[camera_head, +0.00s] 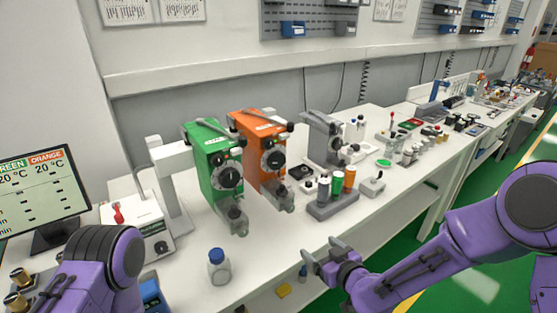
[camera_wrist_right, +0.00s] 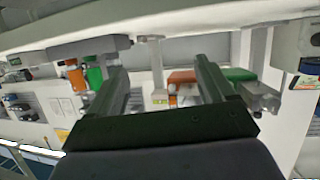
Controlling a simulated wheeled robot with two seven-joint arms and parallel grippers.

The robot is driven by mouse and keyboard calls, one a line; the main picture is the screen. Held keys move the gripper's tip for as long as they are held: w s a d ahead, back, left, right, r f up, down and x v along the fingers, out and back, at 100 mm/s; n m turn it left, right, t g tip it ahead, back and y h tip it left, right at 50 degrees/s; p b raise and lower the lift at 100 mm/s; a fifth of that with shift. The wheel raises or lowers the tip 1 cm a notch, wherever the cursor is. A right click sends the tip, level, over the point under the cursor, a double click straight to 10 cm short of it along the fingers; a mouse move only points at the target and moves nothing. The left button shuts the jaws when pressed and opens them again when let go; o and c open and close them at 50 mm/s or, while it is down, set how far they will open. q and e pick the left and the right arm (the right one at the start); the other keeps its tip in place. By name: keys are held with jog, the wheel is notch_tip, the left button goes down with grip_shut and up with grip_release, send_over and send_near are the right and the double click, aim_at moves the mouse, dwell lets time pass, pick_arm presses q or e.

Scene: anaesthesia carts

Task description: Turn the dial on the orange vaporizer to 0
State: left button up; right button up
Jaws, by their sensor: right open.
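The orange vaporizer (camera_head: 257,128) stands upright on the white bench in the head view, just right of the green vaporizer (camera_head: 205,147). Its round black dial (camera_head: 273,160) faces the front; its setting is too small to read. An orange block, probably the vaporizer, shows small in the right wrist view (camera_wrist_right: 181,77). My right gripper (camera_head: 323,254) is open and empty at the bench's front edge, right of and nearer than the orange vaporizer, well apart from it. Its two fingers also show spread in the right wrist view (camera_wrist_right: 160,78). My left arm shows at lower left, but its gripper is not visible.
A grey rack with bottles (camera_head: 333,206) stands right of the orange vaporizer. A small blue-capped bottle (camera_head: 219,266) stands in front of the green one. A monitor (camera_head: 42,190) is at far left. Bare bench lies between the vaporizers and my right gripper.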

aim_at(278, 162)
jog(key=w+a+r+n+t+y, duration=0.1)
jog(key=w+a+r+n, duration=0.1)
jog(key=r, duration=0.4)
jog(key=w+a+r+n+t+y, duration=0.1)
jog(key=r+n+y, duration=0.1)
jog(key=r, duration=0.4)
jog(key=w+a+r+n+y, duration=0.1)
jog(key=w+a+r+n, duration=0.15)
jog(key=r, duration=0.35)
jog(key=shift+n, duration=0.25)
jog(key=p+x, duration=0.4)
jog(key=x, duration=0.5)
jog(key=shift+w+d+r, duration=0.1)
jog(key=shift+w, duration=0.25)
jog(key=shift+w+a, duration=0.2)
jog(key=shift+w, duration=0.15)
pick_arm(q)
notch_tip(278, 162, up, 5)
jog(key=shift+s+d+f, duration=0.15)
pick_arm(e)
jog(key=shift+s, duration=0.1)
jog(key=c, duration=1.1)
